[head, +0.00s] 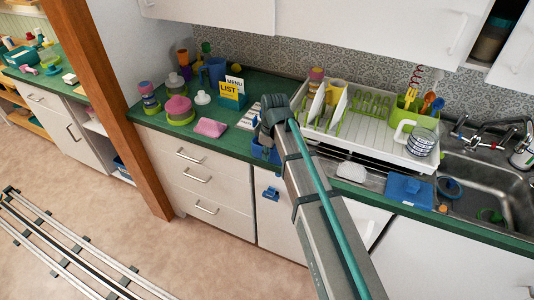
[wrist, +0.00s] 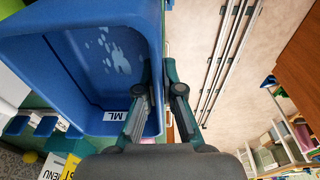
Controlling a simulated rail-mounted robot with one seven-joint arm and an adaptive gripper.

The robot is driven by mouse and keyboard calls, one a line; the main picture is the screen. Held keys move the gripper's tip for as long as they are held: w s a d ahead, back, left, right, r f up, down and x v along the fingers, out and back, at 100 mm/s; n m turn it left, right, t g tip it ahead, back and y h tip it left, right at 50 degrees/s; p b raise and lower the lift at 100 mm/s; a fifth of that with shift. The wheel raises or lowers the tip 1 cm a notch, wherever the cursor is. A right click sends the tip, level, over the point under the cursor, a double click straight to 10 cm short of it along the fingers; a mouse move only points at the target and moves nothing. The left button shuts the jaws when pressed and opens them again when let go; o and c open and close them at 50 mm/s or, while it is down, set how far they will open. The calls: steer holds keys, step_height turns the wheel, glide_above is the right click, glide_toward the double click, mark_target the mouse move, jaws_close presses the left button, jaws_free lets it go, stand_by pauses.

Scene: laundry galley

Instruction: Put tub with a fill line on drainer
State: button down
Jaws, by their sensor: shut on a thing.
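The tub is a deep blue open container (wrist: 85,65) that fills the left of the wrist view. It has a white label reading "ML" and pale marks on its inside. My gripper (wrist: 158,72) is shut on its right wall, one finger inside and one outside. In the head view, part of the blue tub (head: 262,153) shows under my wrist at the counter's front edge; my arm hides the rest and the fingertips.
Left of my arm on the green counter stand a menu box (head: 232,94), a pink sponge (head: 210,128) and stacked pink-lidded containers (head: 179,109). The drainer's middle has bare room.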

steer(key=shift+f, duration=0.1)
steer(key=c, duration=0.7)
jaws_free()
steer(key=shift+r+p, duration=4.3)
steer(key=shift+r, duration=2.65)
steer(key=shift+s+a+p, duration=0.25)
steer(key=shift+s+a, duration=0.65)
steer(key=shift+s, duration=1.6)
steer(key=shift+s+a+p, duration=0.2)
steer(key=shift+s+a, duration=0.75)
steer(key=shift+s, duration=1.55)
steer(key=shift+s+a+p, duration=0.25)
steer(key=shift+s+a, duration=0.65)
steer(key=shift+s, duration=1.6)
